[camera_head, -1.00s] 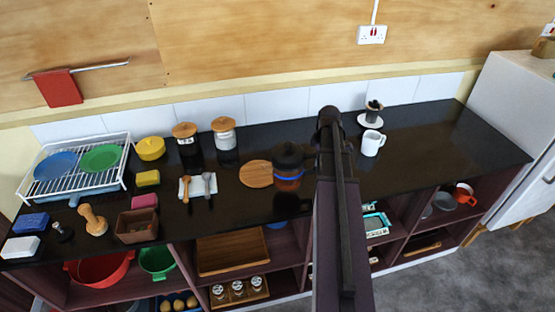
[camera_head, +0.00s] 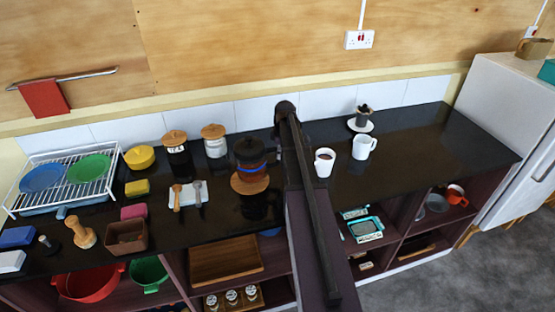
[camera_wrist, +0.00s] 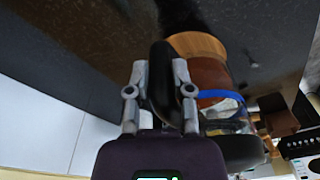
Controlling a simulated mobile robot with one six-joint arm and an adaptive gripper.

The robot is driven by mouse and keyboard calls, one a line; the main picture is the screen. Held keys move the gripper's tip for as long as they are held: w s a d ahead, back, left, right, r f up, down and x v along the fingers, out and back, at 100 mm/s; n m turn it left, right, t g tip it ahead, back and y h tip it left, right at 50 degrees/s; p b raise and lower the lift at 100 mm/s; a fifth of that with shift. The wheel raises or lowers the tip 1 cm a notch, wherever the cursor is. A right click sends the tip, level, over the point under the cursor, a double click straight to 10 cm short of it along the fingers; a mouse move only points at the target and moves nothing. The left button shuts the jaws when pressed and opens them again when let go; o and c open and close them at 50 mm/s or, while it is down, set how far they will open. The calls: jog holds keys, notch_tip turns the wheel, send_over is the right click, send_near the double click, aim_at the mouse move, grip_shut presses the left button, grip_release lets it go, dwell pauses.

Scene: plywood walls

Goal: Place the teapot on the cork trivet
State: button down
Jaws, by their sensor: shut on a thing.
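The teapot (camera_head: 250,155) is a dark glass pot with a black lid and a blue band, filled with brown liquid. In the head view it appears upright over the round cork trivet (camera_head: 250,187), whose front edge shows below it. My gripper (camera_wrist: 158,70) is shut on the teapot's black handle (camera_wrist: 160,85). In the wrist view the teapot's brown body (camera_wrist: 208,74) lies right beside the trivet (camera_wrist: 197,45). I cannot tell whether its base touches the trivet. My arm hides the gripper in the head view.
Two lidded jars (camera_head: 214,140) (camera_head: 176,155) stand behind and left of the teapot. A white cloth with spoons (camera_head: 188,195) lies left of the trivet. Two white mugs (camera_head: 324,163) (camera_head: 363,147) stand to the right. The counter's right end is clear.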

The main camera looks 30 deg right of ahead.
jog(key=shift+w, duration=0.1)
dwell(0.3)
jog(key=shift+w+a, duration=0.25)
jog(key=shift+w, duration=0.3)
notch_tip(320, 180, down, 4)
jog(key=b, duration=0.3)
jog(key=shift+r+b, duration=0.15)
jog(key=shift+b, duration=0.2)
jog(key=c, duration=0.5)
grip_release()
jog(key=shift+r, duration=0.15)
jog(key=r+p, duration=0.8)
jog(key=d+r+p, duration=0.1)
jog(key=r+p, duration=0.2)
jog(key=p, duration=0.1)
jog(key=shift+s+r, duration=0.35)
jog(key=shift+r, duration=0.05)
